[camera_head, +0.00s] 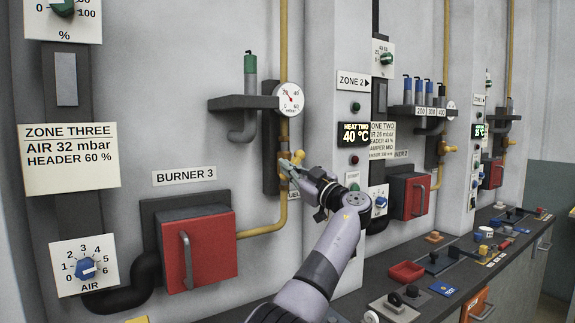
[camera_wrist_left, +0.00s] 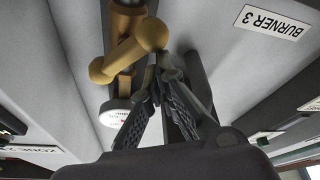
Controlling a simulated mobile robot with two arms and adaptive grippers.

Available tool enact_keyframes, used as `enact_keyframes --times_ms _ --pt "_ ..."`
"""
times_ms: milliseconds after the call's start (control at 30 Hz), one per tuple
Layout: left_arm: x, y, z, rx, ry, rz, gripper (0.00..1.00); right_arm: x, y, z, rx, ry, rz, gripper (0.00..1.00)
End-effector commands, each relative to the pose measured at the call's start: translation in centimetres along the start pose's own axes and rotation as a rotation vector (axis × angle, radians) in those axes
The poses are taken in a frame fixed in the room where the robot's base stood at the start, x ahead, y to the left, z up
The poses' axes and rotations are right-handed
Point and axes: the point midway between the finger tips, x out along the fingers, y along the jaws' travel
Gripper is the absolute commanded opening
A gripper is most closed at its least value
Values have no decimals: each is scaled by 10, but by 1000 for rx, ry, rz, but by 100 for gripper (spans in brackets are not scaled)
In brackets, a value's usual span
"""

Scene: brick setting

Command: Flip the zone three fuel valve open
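The yellow fuel valve (camera_head: 298,157) sits on the yellow gas pipe to the right of the BURNER 3 sign. The left wrist view shows its yellow lever (camera_wrist_left: 118,62) slanting from a rounded knob. My left gripper (camera_head: 288,168) is at the valve, in front of the pipe. In the left wrist view its fingers (camera_wrist_left: 157,75) converge, with their tips close together just below the knob. I see nothing clearly held between them. Whether the tips touch the lever is unclear. The FUEL label below is partly hidden by my gripper. My right gripper is not in view.
A pressure gauge (camera_head: 289,98) is just above the valve. The red burner box (camera_head: 199,251) is at lower left, with the AIR dial (camera_head: 86,268) beside it. The ZONE 2 panel (camera_head: 356,133) stands to the right. A cluttered counter (camera_head: 440,300) runs along the lower right.

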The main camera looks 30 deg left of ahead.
Motion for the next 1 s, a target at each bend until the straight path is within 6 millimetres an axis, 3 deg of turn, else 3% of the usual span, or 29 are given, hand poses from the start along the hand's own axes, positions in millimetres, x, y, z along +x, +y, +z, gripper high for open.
enact_keyframes --times_ms 233,633,1000 --pt "0 0 3 -62 -3 -21 0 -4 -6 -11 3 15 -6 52" --pt "-3 -3 8 -244 -4 -86 0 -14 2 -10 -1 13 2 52" --pt "-4 -5 13 -245 -4 -85 0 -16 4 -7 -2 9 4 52"
